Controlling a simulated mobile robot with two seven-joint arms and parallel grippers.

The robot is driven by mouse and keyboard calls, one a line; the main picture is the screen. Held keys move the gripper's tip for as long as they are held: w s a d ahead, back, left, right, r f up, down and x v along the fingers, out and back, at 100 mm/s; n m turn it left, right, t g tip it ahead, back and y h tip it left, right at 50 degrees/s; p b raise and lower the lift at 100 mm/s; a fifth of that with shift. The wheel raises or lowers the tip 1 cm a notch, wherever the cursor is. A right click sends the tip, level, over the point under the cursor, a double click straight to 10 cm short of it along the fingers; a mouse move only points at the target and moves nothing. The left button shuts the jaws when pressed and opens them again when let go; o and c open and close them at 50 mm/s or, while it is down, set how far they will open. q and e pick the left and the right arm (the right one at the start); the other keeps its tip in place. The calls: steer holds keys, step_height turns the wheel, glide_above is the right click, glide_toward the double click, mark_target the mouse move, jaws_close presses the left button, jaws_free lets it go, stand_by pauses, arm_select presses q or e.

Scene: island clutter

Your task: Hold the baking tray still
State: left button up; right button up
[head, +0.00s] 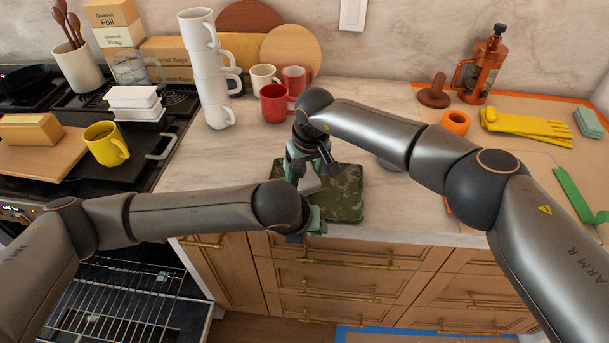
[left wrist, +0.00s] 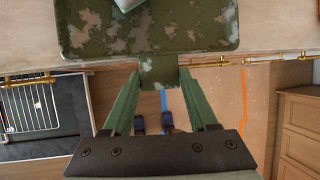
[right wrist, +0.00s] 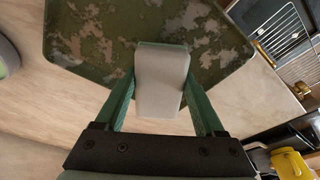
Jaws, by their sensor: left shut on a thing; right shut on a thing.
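The baking tray (head: 345,195) is dark green with pale, patchy stains and lies on the counter near its front edge. My left gripper (left wrist: 158,76) is shut on the tab at the tray's front edge; in the head view its arm partly hides the grip. My right gripper (right wrist: 160,85) is shut on a light grey block-like tool (right wrist: 160,75) over the tray. The tool's far end reaches over the tray (right wrist: 110,35); I cannot tell if it touches the surface. In the left wrist view the stained tray (left wrist: 200,25) fills the top.
A red mug (head: 274,104) and a stack of white mugs (head: 212,90) stand behind the tray. A yellow mug (head: 106,144) is on the left. An orange ring-like item (head: 455,122) and yellow gloves (head: 530,126) lie right. The oven rack (head: 115,305) shows below left.

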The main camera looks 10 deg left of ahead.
steer(key=shift+w+a+v, duration=0.1)
steer(key=shift+w+v, duration=0.1)
steer(key=shift+v, duration=0.85)
steer(key=shift+w+a+v, duration=0.1)
steer(key=shift+w+v, duration=0.05)
steer(key=shift+v, duration=0.85)
steer(key=shift+w+a+v, duration=0.1)
steer(key=shift+w+v, duration=0.1)
steer(key=shift+v, duration=0.85)
steer(key=shift+r, duration=0.1)
steer(key=shift+x, duration=1.05)
steer(key=f, duration=0.5)
steer(key=shift+s+d, duration=0.1)
steer(key=shift+s, duration=0.2)
steer(key=d, duration=0.3)
steer(key=shift+d+r, duration=0.15)
steer(key=shift+d, duration=0.15)
steer(key=shift+a, duration=1.8)
